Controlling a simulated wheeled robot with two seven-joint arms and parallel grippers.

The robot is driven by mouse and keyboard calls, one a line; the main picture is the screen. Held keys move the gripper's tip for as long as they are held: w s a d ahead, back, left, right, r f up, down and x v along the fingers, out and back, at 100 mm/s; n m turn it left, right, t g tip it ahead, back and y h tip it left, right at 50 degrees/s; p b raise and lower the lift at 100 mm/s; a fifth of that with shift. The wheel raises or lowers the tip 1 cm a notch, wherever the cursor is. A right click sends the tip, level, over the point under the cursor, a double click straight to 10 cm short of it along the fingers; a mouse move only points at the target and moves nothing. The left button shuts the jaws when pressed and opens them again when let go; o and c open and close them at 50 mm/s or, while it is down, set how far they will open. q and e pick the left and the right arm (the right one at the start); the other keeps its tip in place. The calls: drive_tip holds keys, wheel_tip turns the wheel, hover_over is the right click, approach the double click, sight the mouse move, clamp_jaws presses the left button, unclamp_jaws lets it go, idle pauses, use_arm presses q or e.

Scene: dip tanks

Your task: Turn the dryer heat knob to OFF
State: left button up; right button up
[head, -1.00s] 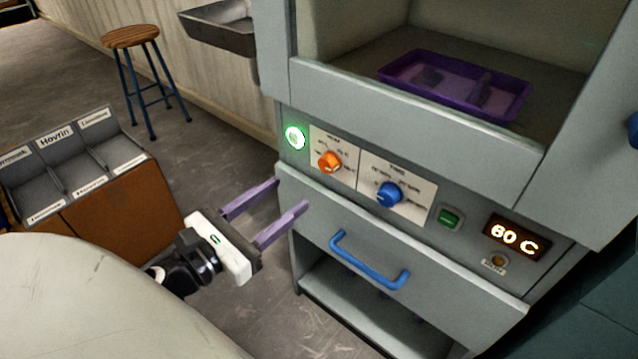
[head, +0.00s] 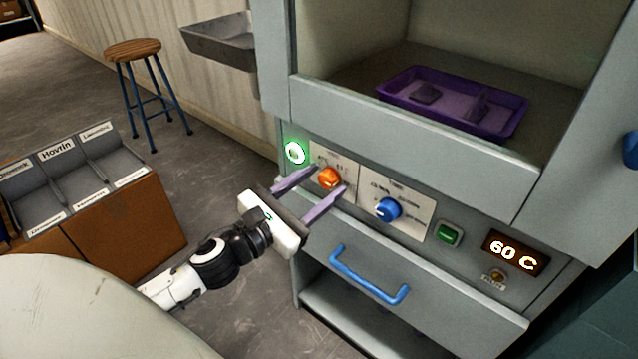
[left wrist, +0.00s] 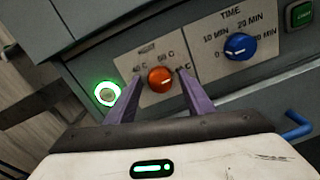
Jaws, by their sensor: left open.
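The orange dryer heat knob (head: 329,177) is on a pale plate at the left of the dryer's front panel. It also shows in the left wrist view (left wrist: 160,79), between my fingers, with temperature labels around it. Its white mark seems to point right and slightly up; some labels are hidden by my fingers. My left gripper (head: 331,179) is open, its two purple fingers reaching to either side of the knob. In the left wrist view the fingertips (left wrist: 161,76) flank the knob with gaps. I cannot tell how far the tips are from the panel. My right gripper is not in view.
A blue TIME knob (head: 389,209) sits just right of the heat knob. A lit green ring (head: 295,153) is to its left. A green button (head: 449,233) and a display reading 60 C (head: 516,252) are further right. A blue drawer handle (head: 368,276) juts out below.

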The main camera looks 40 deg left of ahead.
use_arm(q)
drive_tip(key=c, duration=1)
drive_tip(key=shift+c, duration=0.2)
